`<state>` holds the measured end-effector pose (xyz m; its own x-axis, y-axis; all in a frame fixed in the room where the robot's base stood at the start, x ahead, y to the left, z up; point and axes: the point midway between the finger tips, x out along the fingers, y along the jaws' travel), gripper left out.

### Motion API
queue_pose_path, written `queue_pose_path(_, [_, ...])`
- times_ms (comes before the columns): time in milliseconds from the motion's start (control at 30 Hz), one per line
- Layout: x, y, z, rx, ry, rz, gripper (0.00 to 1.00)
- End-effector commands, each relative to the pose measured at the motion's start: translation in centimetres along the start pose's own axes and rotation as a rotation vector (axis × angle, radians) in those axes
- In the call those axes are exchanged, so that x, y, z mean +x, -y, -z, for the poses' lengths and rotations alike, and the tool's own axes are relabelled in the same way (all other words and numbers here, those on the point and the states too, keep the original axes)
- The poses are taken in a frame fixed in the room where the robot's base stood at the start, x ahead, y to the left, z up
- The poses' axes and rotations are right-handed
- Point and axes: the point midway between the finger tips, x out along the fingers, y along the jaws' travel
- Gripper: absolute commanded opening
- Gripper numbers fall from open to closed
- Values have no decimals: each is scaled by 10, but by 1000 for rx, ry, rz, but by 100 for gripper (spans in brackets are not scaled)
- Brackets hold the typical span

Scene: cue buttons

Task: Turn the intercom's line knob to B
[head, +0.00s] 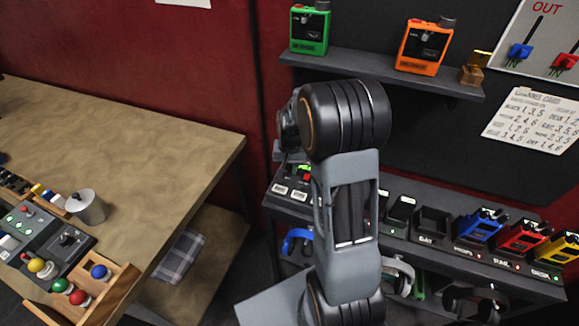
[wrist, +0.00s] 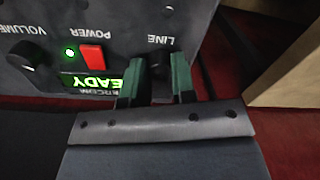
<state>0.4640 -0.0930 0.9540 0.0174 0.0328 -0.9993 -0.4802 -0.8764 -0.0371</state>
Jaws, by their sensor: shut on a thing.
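In the wrist view the dark intercom panel (wrist: 110,22) appears upside down. Its line knob (wrist: 159,66) is a dark knob below the LINE label. My gripper (wrist: 158,80) has its two green fingers on either side of this knob and is shut on it. The knob's pointer and any letter marks around it are hidden by the fingers or too dark to read. In the head view my arm hides the gripper and the knob.
Beside the knob are a red power switch (wrist: 92,56), a lit green READY display (wrist: 92,82) and a volume knob (wrist: 22,54). In the head view, blue (head: 480,228), red (head: 522,238) and yellow (head: 560,247) radios stand at right. A wooden table (head: 130,150) is at left.

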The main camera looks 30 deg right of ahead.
Motion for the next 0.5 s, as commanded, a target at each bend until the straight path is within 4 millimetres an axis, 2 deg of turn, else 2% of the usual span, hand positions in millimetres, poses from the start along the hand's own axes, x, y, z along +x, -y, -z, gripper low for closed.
queue_pose_path(267, [0,-1,1,18,-2,0,1])
queue_pose_path(500, [0,0,0,135,-8,1,1])
